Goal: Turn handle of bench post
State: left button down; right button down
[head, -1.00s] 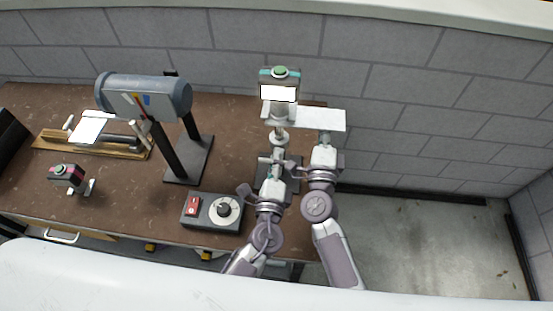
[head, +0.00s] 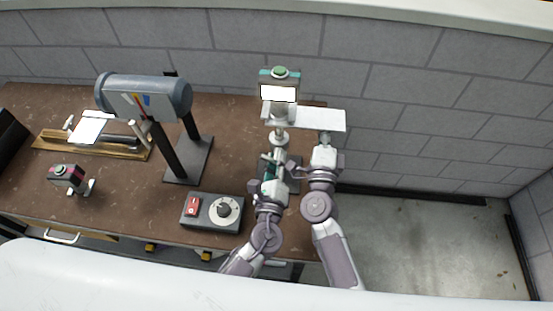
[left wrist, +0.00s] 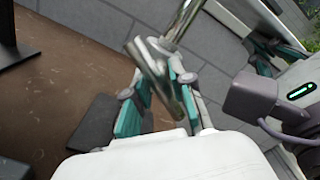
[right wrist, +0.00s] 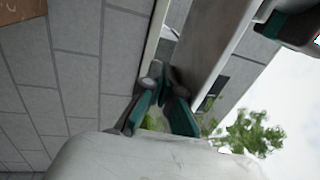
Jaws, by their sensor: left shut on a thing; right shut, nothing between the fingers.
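The bench post (head: 279,112) stands upright near the right end of the bench, on a dark base plate (head: 293,183). In the left wrist view its shiny metal handle (left wrist: 149,62) is a tilted bar that runs down between the fingers of my left gripper (left wrist: 158,92). That gripper (head: 271,172) is shut on the handle, low in front of the post. My right gripper (head: 325,138) is shut and empty, just right of the post by the end of a white plate (head: 318,120). It also shows shut in the right wrist view (right wrist: 161,75).
A control box (head: 211,213) with a red switch and round dial sits left of my left arm. A grey cylinder on a stand (head: 143,97) is further left. A small device (head: 67,176) stands at far left. A block wall (head: 420,90) is behind; floor is free at right.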

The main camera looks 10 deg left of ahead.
pick_arm(q)
jog(key=m, duration=0.5)
jog(key=shift+f+m, duration=0.1)
jog(key=shift+m, duration=0.2)
jog(key=m, duration=0.4)
jog(key=shift+m, duration=0.6)
jog(key=c, duration=1)
grip_release()
jog(key=s, duration=1.2)
